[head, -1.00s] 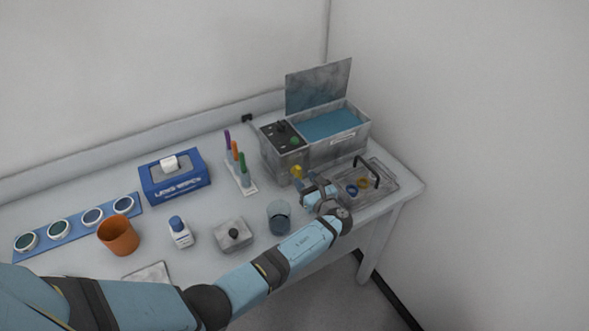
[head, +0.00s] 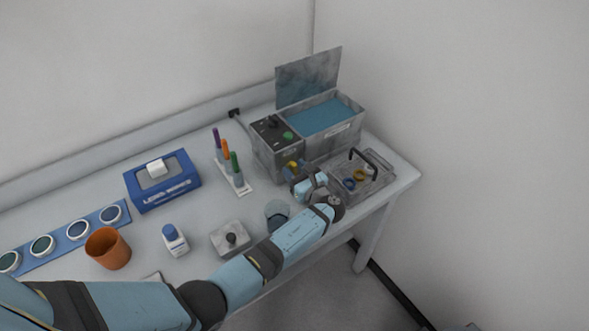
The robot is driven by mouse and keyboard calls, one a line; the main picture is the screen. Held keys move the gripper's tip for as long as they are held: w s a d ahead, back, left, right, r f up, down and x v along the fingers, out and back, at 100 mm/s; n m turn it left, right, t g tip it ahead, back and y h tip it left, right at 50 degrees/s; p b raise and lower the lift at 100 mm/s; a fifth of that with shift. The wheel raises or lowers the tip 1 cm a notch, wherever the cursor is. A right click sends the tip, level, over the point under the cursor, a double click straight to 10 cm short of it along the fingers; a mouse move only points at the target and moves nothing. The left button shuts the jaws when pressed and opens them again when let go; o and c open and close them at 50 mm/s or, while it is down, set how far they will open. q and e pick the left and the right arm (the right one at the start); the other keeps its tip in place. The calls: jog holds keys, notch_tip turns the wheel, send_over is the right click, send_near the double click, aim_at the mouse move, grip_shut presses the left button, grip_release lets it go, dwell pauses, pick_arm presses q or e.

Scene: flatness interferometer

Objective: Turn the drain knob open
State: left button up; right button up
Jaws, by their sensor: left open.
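My right gripper is not in view.
The bath's lid stands open behind its blue liquid. A clear tray (head: 386,180) with a black handle is close right of my gripper. A glass beaker (head: 277,212) stands left of my forearm. A marker rack (head: 240,189) is farther left.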

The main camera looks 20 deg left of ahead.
pick_arm(q)
jog(key=shift+c, duration=0.2)
grip_shut()
jog(key=n+b, duration=0.2)
jog(key=shift+f+n, duration=0.15)
jog(key=shift+n, duration=0.15)
jog(key=n+b, duration=0.3)
jog(key=shift+s+a, duration=0.1)
jog(key=shift+n+b, duration=0.4)
jog(key=shift+n, duration=0.3)
jog(key=shift+r, duration=0.2)
